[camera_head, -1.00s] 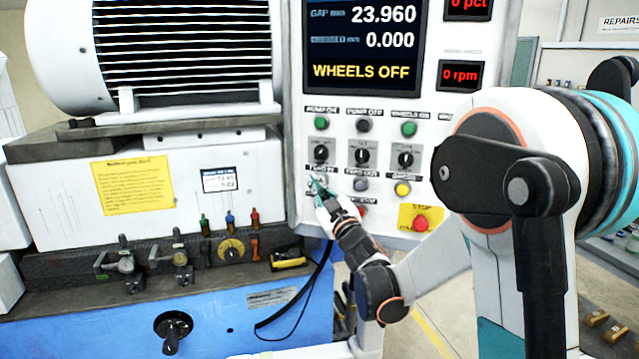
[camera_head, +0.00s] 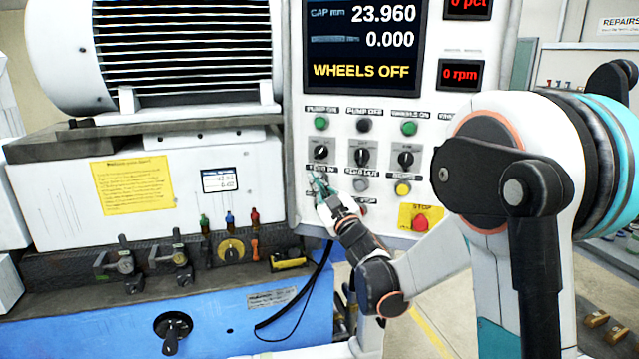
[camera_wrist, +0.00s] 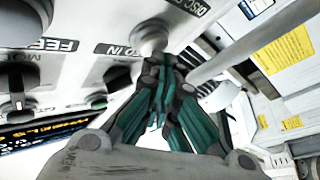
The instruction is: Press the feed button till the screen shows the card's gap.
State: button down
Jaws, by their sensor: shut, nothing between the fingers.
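The control screen (camera_head: 362,42) reads GAP 23.960 mm, then 0.000, with WHEELS OFF in yellow. A small white card (camera_head: 221,180) with a dark display picture is on the machine's front; its figures are too small to read surely. My gripper (camera_head: 318,180) is shut and empty at the FEED IN position on the panel, and covers that button in the head view. In the wrist view, the pale round feed button (camera_wrist: 151,32) sits beside the FEED IN label, just beyond the teal fingertips (camera_wrist: 161,65). I cannot tell whether they touch.
The FEED OUT button (camera_head: 361,185) is close to the right of my gripper, with a yellow button (camera_head: 402,189) beyond it. The red stop button (camera_head: 420,223) is below right. Selector knobs (camera_head: 362,157) are just above. A yellow notice (camera_head: 132,184) is left of the card.

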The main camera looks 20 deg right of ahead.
jog(key=shift+w+d, duration=0.2)
jog(key=shift+w, duration=0.1)
dwell(0.4)
jog(key=shift+s, duration=0.1)
dwell(0.4)
jog(key=shift+s+a, duration=0.45)
jog(key=shift+s, duration=0.25)
jog(key=shift+s+a+b, duration=0.1)
jog(key=shift+b, duration=0.2)
jog(key=s+a, duration=0.1)
jog(key=s, duration=0.1)
jog(key=s+a, duration=0.1)
jog(key=s, duration=0.1)
jog(key=shift+a, duration=0.2)
dwell(1.6)
